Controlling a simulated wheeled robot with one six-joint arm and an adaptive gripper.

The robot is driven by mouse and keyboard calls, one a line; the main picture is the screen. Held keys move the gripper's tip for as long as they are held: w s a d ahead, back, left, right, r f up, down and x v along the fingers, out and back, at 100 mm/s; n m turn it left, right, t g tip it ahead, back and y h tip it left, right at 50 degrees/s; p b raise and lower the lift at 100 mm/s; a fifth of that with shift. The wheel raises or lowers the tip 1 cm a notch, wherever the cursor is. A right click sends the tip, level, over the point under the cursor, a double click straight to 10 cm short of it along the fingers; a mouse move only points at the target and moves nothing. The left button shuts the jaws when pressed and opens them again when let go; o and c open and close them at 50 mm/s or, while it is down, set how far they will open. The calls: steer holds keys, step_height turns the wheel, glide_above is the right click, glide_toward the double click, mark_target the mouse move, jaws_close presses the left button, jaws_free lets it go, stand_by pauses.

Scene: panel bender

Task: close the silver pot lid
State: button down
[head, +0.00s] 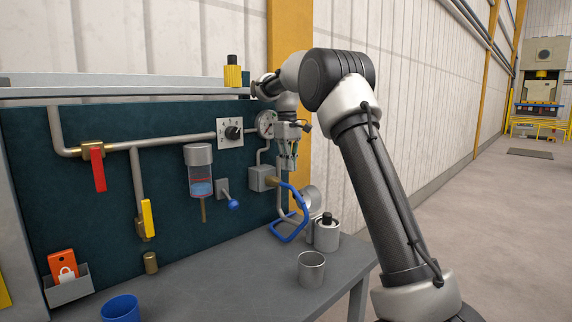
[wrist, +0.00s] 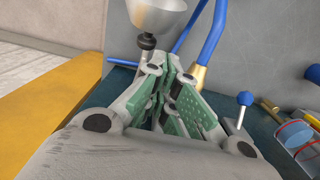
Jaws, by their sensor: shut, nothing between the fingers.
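The silver pot (head: 327,236) stands at the right end of the bench, with a small black part showing at its top. A pale round piece (head: 312,197), which looks like its lid raised on edge, shows behind and above it. In the wrist view the lid (wrist: 157,12) is a pale bowl shape at the top, with a black knob on a short stem. My gripper (head: 290,166) is shut and empty, pointing down above the bench near the panel. In the wrist view my fingertips (wrist: 174,77) are just below and right of the knob; contact cannot be told.
An open silver cup (head: 311,268) is in front of the pot, a blue cup (head: 121,308) at left. The teal panel (head: 110,200) carries valves, a gauge and a knob.

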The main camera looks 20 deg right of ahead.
step_height(320, 180, down, 7)
steer(key=shift+s, duration=0.15)
steer(key=shift+d+r, duration=0.15)
steer(key=shift+d, duration=0.05)
stand_by(0.3)
